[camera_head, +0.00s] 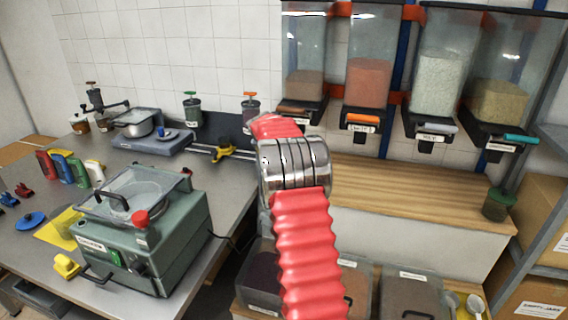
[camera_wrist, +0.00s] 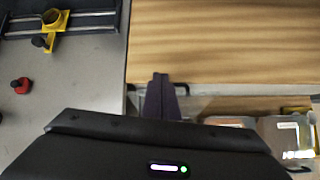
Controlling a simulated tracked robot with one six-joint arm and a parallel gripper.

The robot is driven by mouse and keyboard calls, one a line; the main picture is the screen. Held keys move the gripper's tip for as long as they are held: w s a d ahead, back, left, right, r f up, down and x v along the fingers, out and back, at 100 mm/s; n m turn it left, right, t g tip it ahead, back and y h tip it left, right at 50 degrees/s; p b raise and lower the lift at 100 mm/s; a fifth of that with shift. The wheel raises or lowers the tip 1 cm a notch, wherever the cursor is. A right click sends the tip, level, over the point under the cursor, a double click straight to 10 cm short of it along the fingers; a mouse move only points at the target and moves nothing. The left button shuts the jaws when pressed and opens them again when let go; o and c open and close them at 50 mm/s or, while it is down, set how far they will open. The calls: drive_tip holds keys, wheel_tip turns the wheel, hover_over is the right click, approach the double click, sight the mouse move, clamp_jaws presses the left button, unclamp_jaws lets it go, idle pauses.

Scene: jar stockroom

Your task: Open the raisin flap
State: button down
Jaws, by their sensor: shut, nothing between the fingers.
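No label reading raisin is legible, so I cannot tell which flap is the raisin one. Several clear dispensers hang on the back wall, each with a coloured lever at its base: a brown one (camera_head: 297,109), an orange one (camera_head: 367,119), a grey one (camera_head: 436,125) and a teal one (camera_head: 521,138). Lidded bins stand below the wooden counter, including a dark-filled one (camera_head: 262,272) and a brown one (camera_head: 412,292). My gripper (camera_wrist: 160,80) shows in the wrist view, shut and empty, over the counter's front edge. The head view hides it behind my arm.
The grey table (camera_head: 225,180) at left holds a green machine (camera_head: 150,240) and a scale (camera_head: 150,143). Shelved cardboard boxes (camera_head: 535,220) stand at right.

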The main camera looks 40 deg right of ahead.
drive_tip(key=s+a+r+m+y, duration=0.1)
drive_tip(key=s+a+r+m, duration=0.35)
drive_tip(key=a, duration=0.45)
drive_tip(key=s+a+r+m+t+y, duration=0.1)
drive_tip(key=s+a+r+m, duration=0.3)
drive_tip(key=a, duration=0.6)
drive_tip(key=s+a+r+m+y, duration=0.1)
drive_tip(key=s+a+r+m, duration=0.2)
drive_tip(key=s+a+r, duration=0.45)
drive_tip(key=s+a+f+m+y, duration=0.1)
drive_tip(key=s+a+f+m, duration=0.1)
drive_tip(key=s+a, duration=0.5)
drive_tip(key=s+a+f+m+y, duration=0.1)
drive_tip(key=s+a+f+m, duration=0.2)
drive_tip(key=s+a+m, duration=0.2)
drive_tip(key=s+a+f+m+y, duration=0.1)
drive_tip(key=s+a+m, duration=0.3)
drive_tip(key=s+a, duration=0.4)
drive_tip(key=s+f, duration=0.1)
drive_tip(key=s, duration=0.3)
drive_tip(key=shift+s+a+f, duration=0.15)
drive_tip(key=shift+s+a, duration=0.05)
drive_tip(key=shift+a, duration=0.2)
drive_tip(key=shift+d, duration=0.1)
